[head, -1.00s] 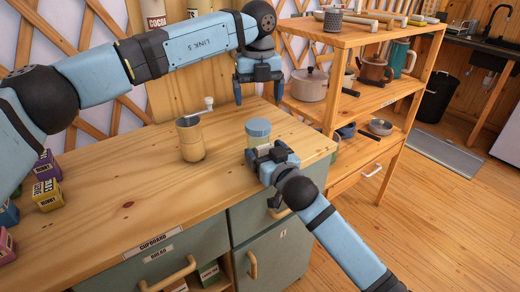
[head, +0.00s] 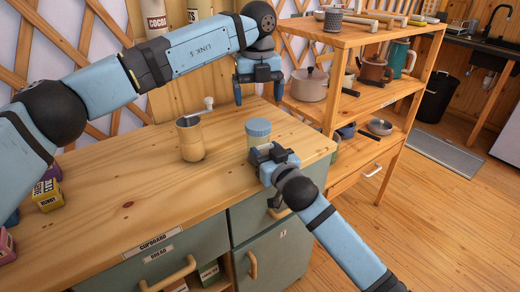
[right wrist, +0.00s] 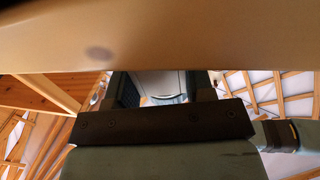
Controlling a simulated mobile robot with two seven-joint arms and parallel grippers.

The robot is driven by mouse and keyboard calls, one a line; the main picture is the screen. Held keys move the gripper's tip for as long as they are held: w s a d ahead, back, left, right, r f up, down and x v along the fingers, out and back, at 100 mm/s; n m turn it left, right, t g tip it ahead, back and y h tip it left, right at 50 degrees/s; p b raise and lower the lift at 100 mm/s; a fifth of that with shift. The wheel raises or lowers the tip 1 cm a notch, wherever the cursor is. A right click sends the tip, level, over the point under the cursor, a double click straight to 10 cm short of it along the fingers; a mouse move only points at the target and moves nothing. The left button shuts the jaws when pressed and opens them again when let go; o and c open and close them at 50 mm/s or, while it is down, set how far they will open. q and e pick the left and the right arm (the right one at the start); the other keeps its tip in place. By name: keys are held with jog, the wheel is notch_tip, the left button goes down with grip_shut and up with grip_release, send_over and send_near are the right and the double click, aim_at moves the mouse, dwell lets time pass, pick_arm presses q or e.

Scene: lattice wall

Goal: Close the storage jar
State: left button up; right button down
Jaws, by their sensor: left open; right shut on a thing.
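The storage jar (head: 255,142) stands near the right end of the wooden counter, with its blue lid (head: 258,127) on top. I cannot tell how tightly the lid sits. My right gripper (head: 258,155) is at the front of the jar, shut on its lower part, which the gripper partly hides. My left gripper (head: 258,96) is open and empty, pointing down above the lid, with a gap between its fingertips and the lid.
A wooden grinder-like canister (head: 191,140) with a crank stands left of the jar on the counter (head: 110,195). Small boxes (head: 47,195) sit at the counter's left. A shelf (head: 345,100) with pots stands close on the right. The counter's middle front is clear.

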aim_at(258, 124)
pick_arm(q)
jog(key=shift+f, duration=3.95)
jog(key=c, duration=0.9)
jog(key=m, duration=0.5)
jog(key=shift+c, duration=0.2)
jog(key=m, duration=1.3)
